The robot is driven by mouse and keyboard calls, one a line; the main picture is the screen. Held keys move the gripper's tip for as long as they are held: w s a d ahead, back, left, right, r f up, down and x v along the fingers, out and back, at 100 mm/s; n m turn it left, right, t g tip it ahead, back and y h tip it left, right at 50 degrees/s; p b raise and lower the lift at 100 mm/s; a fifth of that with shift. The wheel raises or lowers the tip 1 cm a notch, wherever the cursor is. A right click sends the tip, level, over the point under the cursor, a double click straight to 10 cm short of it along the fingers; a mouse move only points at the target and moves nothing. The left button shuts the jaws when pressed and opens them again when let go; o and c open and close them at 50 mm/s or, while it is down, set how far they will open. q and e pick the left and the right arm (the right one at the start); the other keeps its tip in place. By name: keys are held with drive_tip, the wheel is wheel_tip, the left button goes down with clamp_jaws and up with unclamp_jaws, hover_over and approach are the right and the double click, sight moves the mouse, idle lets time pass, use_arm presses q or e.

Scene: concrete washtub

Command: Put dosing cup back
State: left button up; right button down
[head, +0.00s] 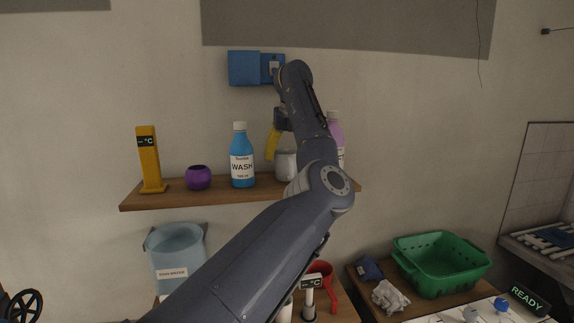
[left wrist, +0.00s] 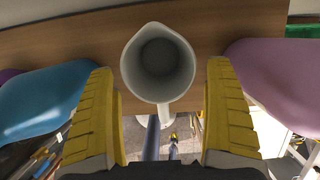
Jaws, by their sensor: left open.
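The dosing cup, a pale grey cup with a spout and a handle (head: 287,165), stands on the wooden wall shelf (head: 215,190), partly hidden behind my arm. The left wrist view looks down into its empty-looking inside; the cup (left wrist: 160,62) has its handle toward the gripper base. My left gripper (head: 273,142) is above the cup, pointing down. In the left wrist view its yellow fingers (left wrist: 160,85) are wide apart on either side of the cup, with gaps visible. In the head view one finger is mostly hidden by the arm. My right gripper is in neither view.
A blue WASH bottle (head: 242,160) stands left of the cup and a pink-purple bottle (head: 336,130) right of it, both close. A purple pot (head: 198,178) and yellow thermometer stand (head: 149,160) are farther left. Below are a bucket (head: 176,250) and green basket (head: 440,280).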

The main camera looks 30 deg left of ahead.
use_arm(q)
drive_tip(key=v, duration=0.7)
drive_tip(key=shift+s+d+r, duration=0.1)
drive_tip(key=shift+r, duration=0.3)
idle(1.1)
